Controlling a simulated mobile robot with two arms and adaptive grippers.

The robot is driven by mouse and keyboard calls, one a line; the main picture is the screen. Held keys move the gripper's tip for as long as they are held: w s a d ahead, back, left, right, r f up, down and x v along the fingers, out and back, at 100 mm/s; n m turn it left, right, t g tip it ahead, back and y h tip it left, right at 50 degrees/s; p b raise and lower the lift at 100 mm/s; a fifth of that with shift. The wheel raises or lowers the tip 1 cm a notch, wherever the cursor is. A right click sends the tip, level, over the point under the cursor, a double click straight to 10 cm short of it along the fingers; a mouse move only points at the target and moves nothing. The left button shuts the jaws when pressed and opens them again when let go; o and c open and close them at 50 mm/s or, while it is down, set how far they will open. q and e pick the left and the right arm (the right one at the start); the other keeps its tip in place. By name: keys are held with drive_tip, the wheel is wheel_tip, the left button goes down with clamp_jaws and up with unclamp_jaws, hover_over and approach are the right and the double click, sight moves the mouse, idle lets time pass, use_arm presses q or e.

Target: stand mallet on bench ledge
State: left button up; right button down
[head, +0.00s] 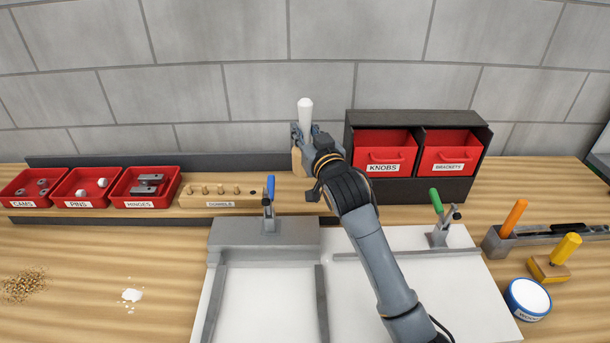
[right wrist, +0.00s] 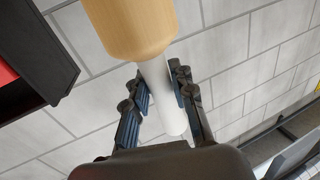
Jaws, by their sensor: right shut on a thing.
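The mallet has a white handle (head: 305,113) and a light wooden head (head: 297,161). My right gripper (head: 304,136) is shut on the handle and holds the mallet upright, head down, over the bench ledge (head: 288,191). In the right wrist view the wooden head (right wrist: 130,25) is beyond the fingertips, and the white handle (right wrist: 160,95) runs between the fingers (right wrist: 155,78). My gripper and arm partly hide the head in the head view. I cannot tell whether it touches the ledge. My left gripper is not in view.
Left on the ledge are red bins (head: 145,187) and a wooden dowel block (head: 220,190). Right stands a dark cabinet with red drawers (head: 385,157). In front are a blue-handled clamp (head: 269,205), a green-handled clamp (head: 438,222) and a white board (head: 265,300).

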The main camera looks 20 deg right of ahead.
wheel_tip(320, 180, down, 3)
drive_tip(key=shift+f, duration=0.2)
wheel_tip(320, 180, down, 4)
drive_tip(key=shift+r+p, duration=0.15)
drive_tip(key=shift+p, duration=0.15)
drive_tip(key=c, duration=1.1)
unclamp_jaws()
drive_tip(key=shift+f, duration=0.2)
drive_tip(key=shift+s+r, duration=0.1)
drive_tip(key=s+b, duration=0.1)
drive_tip(key=s, duration=1.1)
drive_tip(key=shift+d+b, duration=0.2)
drive_tip(key=shift+b, duration=0.2)
